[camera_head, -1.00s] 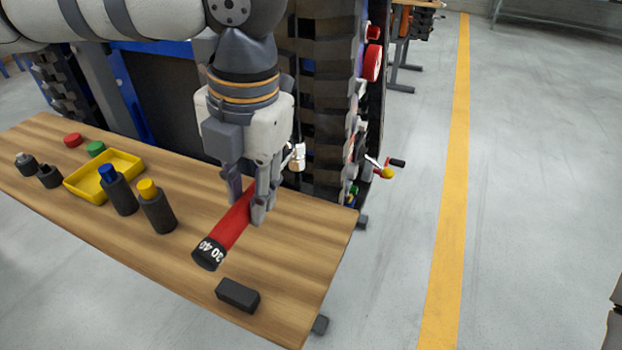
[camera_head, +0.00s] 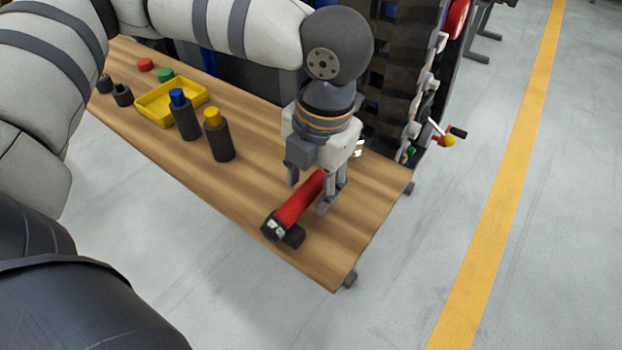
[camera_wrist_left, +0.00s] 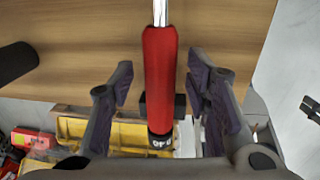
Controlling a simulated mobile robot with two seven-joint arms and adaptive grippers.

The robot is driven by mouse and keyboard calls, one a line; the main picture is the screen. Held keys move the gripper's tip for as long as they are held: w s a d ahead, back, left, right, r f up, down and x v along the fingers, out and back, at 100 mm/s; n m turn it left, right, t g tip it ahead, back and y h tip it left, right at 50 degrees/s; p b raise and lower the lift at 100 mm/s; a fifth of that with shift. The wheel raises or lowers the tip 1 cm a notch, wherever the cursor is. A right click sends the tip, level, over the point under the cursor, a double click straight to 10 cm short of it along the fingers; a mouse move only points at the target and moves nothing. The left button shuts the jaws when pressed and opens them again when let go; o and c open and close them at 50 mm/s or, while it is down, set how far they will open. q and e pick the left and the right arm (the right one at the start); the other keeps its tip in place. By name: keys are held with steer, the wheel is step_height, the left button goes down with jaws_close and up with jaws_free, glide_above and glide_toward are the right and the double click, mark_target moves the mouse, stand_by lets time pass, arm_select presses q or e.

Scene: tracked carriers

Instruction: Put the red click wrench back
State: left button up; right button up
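The red click wrench (camera_head: 300,201) lies over the front right corner of the wooden bench, its dark numbered end toward me. That end is at a small black block (camera_head: 295,236), which it partly hides. In the left wrist view the red handle (camera_wrist_left: 160,68) crosses in front of the block (camera_wrist_left: 180,106), with a silver shaft at the top. I cannot tell whether it rests on the block. My left gripper (camera_head: 308,190) is open above the handle, one finger on each side with gaps in the wrist view (camera_wrist_left: 160,78). My right gripper is not in view.
The wooden bench (camera_head: 365,200) also bears a yellow tray (camera_head: 163,119), a blue-capped bottle (camera_head: 184,118), a yellow-capped bottle (camera_head: 219,138) and small caps farther left. A tall dark rack (camera_head: 400,75) stands behind. The floor at right is clear.

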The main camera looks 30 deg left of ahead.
arm_select(q)
step_height(320, 180, up, 12)
steer(key=d, duration=0.1)
steer(key=shift+d, duration=0.25)
steer(key=shift+s, duration=0.1)
